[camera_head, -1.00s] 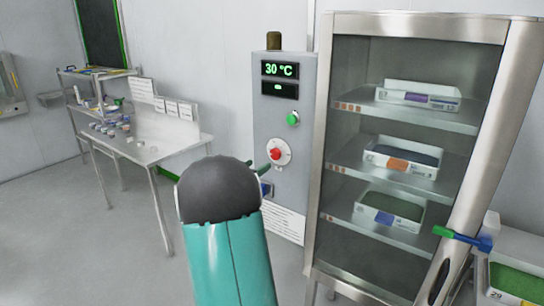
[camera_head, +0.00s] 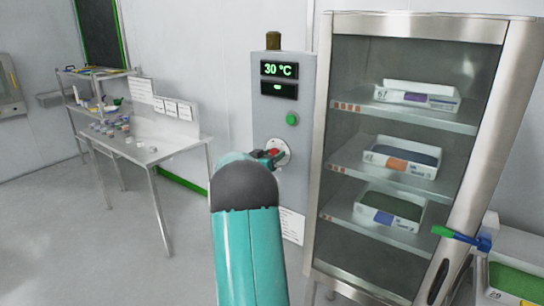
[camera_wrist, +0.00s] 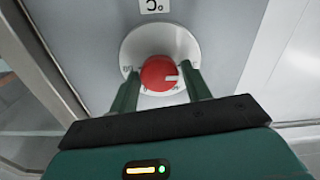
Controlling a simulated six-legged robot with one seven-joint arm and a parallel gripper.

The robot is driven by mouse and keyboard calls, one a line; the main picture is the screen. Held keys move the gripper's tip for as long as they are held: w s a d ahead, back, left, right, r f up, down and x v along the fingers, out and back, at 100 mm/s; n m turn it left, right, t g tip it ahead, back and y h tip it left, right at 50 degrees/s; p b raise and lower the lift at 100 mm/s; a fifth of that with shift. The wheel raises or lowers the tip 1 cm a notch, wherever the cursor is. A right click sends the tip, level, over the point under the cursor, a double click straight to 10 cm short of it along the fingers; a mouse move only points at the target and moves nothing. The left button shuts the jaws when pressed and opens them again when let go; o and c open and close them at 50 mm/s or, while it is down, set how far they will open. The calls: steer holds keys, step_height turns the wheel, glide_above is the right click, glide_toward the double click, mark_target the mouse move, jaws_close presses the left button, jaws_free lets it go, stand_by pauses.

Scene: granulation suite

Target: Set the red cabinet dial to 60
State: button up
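The red dial (camera_wrist: 157,73) sits on a round white plate (camera_wrist: 160,46) on the grey control panel. Its white pointer mark faces right in the wrist view. Figures around the plate are partly hidden and too small to read surely. My gripper (camera_wrist: 163,76) is open, with one green finger on each side of the dial; a gap shows beside the dial. In the head view my gripper (camera_head: 267,157) is at the dial (camera_head: 274,153), partly covering it.
A green button (camera_head: 292,119) is above the dial. A glass-fronted cabinet (camera_head: 318,150) with trays on shelves stands right of the panel. A steel table (camera_head: 160,152) with small items stands left. Open floor lies at lower left.

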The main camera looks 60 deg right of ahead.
steer(key=c, duration=0.6)
